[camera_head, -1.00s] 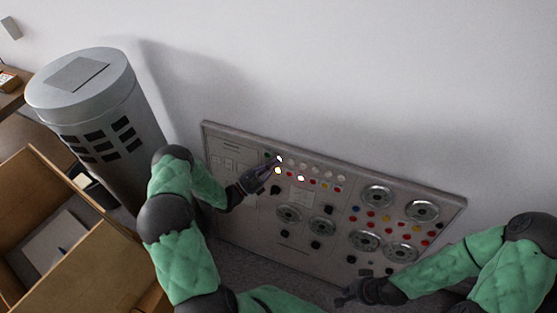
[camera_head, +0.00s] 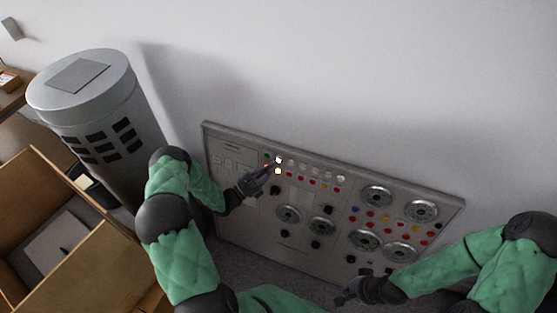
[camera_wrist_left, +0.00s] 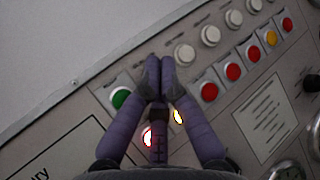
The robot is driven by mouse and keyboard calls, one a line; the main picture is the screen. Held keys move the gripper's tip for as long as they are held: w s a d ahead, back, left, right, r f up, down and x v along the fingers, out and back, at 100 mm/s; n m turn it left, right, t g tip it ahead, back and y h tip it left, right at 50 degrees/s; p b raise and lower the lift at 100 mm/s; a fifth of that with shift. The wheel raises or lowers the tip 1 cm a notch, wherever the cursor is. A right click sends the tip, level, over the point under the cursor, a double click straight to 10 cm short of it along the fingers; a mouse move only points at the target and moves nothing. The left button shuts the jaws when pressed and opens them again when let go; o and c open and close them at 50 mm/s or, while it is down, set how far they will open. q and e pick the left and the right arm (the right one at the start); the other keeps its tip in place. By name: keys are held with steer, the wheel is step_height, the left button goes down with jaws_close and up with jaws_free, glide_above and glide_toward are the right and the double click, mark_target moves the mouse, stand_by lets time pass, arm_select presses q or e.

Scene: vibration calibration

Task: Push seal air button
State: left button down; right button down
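The control panel (camera_head: 240,215) leans against the wall with rows of round buttons. Labels are too small to read, so I cannot tell which is the seal air button. My left gripper (camera_head: 268,170) is at the panel's upper left buttons. In the left wrist view its fingertips (camera_wrist_left: 160,77) are together, with nothing seen between them. They lie between a green button (camera_wrist_left: 120,98) and a white button (camera_wrist_left: 185,53), and hide what is behind them. A lit red button (camera_wrist_left: 148,137) and a lit yellow button (camera_wrist_left: 179,116) show between the fingers.
Red buttons (camera_wrist_left: 209,91) and several white ones continue to the right. Round dials (camera_head: 377,196) fill the panel's right side. A grey cylinder (camera_head: 85,100) stands left of the panel, and an open cardboard box (camera_head: 95,265) is at the lower left. The wall above is clear.

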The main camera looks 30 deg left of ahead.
arm_select(q)
steer(key=s+p, duration=0.1)
steer(key=s, duration=0.1)
steer(key=s+r+p, duration=0.1)
steer(key=s, duration=0.2)
steer(key=shift+d, duration=0.2)
steer(key=shift+d, duration=0.1)
stand_by(0.7)
